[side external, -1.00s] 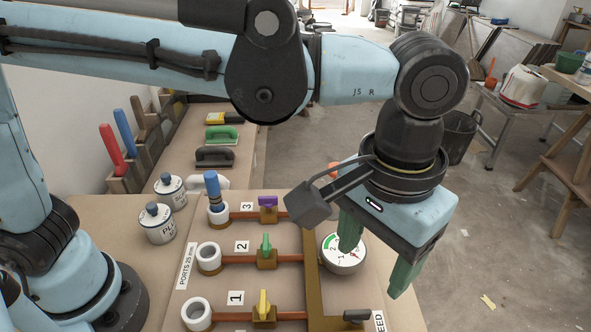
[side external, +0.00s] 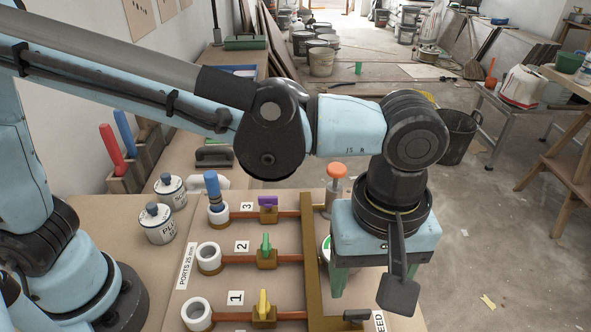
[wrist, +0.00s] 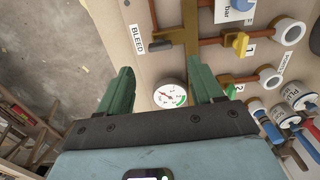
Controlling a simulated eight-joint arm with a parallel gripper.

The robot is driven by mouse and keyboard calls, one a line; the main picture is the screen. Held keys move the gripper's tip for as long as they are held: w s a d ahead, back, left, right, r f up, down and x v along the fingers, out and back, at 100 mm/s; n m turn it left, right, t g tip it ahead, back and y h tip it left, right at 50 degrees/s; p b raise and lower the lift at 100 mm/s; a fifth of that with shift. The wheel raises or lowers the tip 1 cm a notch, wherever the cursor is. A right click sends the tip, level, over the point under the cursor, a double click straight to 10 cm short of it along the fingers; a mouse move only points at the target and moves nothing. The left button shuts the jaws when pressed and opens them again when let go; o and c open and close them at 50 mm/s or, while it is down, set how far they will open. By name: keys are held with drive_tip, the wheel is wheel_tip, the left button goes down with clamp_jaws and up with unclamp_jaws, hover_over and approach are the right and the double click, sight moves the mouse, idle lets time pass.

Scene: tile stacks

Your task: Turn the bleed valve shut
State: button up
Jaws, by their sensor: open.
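The bleed valve is a small black handle (side external: 357,316) at the front right of the board, next to a partly visible label (side external: 379,321). In the wrist view the black handle (wrist: 160,45) lies beside the label reading BLEED (wrist: 137,38), at the end of a brass-coloured manifold. My gripper (side external: 372,285) is open and empty, with its green fingers pointing down above the board, behind the bleed handle in the side view. In the wrist view the handle shows beyond the gap between the fingertips (wrist: 160,64), apart from them.
A round gauge (wrist: 170,94) is near my gripper. Yellow (side external: 263,306), green (side external: 266,247) and purple (side external: 268,202) valve handles stand to the left. A blue plug (side external: 212,186) stands in port 3. An orange knob (side external: 337,171) rises behind my gripper.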

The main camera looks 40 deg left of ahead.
sight(358, 312)
wheel_tip(358, 312, down, 8)
drive_tip(key=shift+r, duration=0.25)
drive_tip(key=c, duration=1.1)
drive_tip(key=shift+o, duration=0.2)
